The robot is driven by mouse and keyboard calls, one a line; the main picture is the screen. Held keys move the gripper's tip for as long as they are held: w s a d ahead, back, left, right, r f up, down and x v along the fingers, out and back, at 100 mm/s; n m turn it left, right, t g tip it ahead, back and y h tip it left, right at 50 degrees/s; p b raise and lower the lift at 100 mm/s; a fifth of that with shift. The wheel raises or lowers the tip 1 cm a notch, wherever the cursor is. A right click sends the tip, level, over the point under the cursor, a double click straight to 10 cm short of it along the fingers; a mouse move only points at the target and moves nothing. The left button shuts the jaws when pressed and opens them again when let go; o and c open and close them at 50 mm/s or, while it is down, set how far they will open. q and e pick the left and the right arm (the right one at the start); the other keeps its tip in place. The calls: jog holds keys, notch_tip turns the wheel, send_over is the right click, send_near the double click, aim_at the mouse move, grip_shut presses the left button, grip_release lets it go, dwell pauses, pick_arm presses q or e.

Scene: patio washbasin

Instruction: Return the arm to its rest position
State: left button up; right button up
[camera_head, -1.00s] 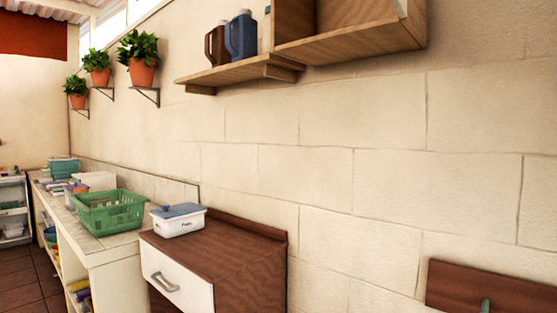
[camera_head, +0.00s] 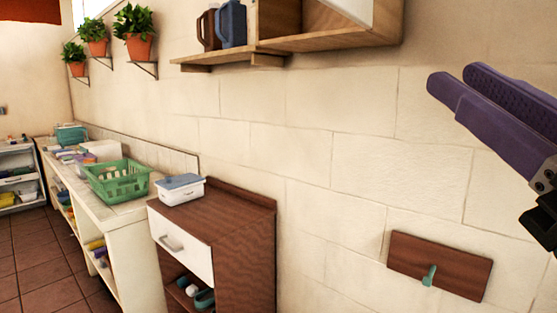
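My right gripper (camera_head: 459,82) comes in at the upper right edge, with two purple fingers pointing up and left. The fingers overlap from this angle, so I cannot tell whether there is a gap between them. No object shows at the fingertips. The gripper appears in front of the pale block wall, above and right of a brown wall board (camera_head: 410,256) with a small teal hook (camera_head: 429,276). My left gripper is not in view.
A wooden wall shelf (camera_head: 229,61) holds two jugs. Tiled floor at lower left is clear.

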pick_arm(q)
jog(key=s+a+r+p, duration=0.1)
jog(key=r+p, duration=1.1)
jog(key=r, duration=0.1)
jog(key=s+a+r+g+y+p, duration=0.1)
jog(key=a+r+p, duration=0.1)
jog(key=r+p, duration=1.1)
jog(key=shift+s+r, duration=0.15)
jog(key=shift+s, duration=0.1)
pick_arm(e)
jog(key=s+d+m+g+h, duration=0.2)
jog(key=s+g+h, duration=0.1)
jog(key=s+g, duration=0.6)
jog(key=s+d+f+m+g+h, duration=0.1)
jog(key=s+d+m+g+h, duration=0.1)
jog(key=s+g, duration=0.7)
jog(key=shift+d+g+h, duration=0.15)
jog(key=shift+g+h, duration=0.25)
jog(key=shift+g, duration=0.1)
